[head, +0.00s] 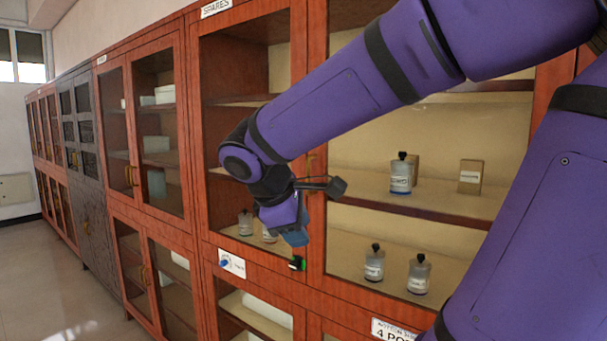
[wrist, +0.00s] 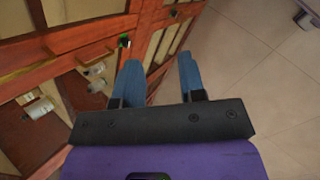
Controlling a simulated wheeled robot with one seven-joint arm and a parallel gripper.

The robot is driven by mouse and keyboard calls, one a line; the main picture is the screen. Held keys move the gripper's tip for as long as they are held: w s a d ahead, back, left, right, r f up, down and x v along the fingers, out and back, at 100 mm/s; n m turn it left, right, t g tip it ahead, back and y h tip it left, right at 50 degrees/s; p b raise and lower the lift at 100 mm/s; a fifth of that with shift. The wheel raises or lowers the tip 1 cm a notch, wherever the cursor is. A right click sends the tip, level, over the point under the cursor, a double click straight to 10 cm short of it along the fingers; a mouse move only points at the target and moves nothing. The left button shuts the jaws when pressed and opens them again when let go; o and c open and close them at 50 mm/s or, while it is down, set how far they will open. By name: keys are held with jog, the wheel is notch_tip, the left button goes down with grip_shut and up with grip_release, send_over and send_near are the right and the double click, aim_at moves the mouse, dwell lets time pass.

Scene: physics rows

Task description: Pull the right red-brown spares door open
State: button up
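The red-brown spares cabinet fills the middle of the head view, under a SPARES sign (head: 216,8). Its right door (head: 316,240) has a wide glass pane and looks closed, though my arm covers much of its upper part. A brass handle (head: 311,165) shows partly at the door's left edge, just above my wrist. My gripper (head: 293,238) hangs below the handle, in front of the seam between the two doors, pointing down. In the wrist view, its two blue fingers (wrist: 160,82) are apart with nothing between them. The handle is not clear in that view.
Bottles (head: 401,176) and a small box (head: 471,177) stand on shelves behind the glass. Open floor (head: 60,290) lies at left.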

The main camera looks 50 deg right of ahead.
jog(key=w+d+r+n+g+h, duration=0.2)
jog(key=w+d+r+n+h, duration=0.1)
jog(key=w+d+n+h, duration=0.3)
jog(key=n+h, duration=0.4)
jog(key=h, duration=0.1)
send_near(308, 173)
jog(key=d, duration=1)
jog(key=shift+s+d+f, duration=0.1)
jog(key=shift+s+d, duration=0.15)
jog(key=shift+s, duration=0.1)
grip_shut()
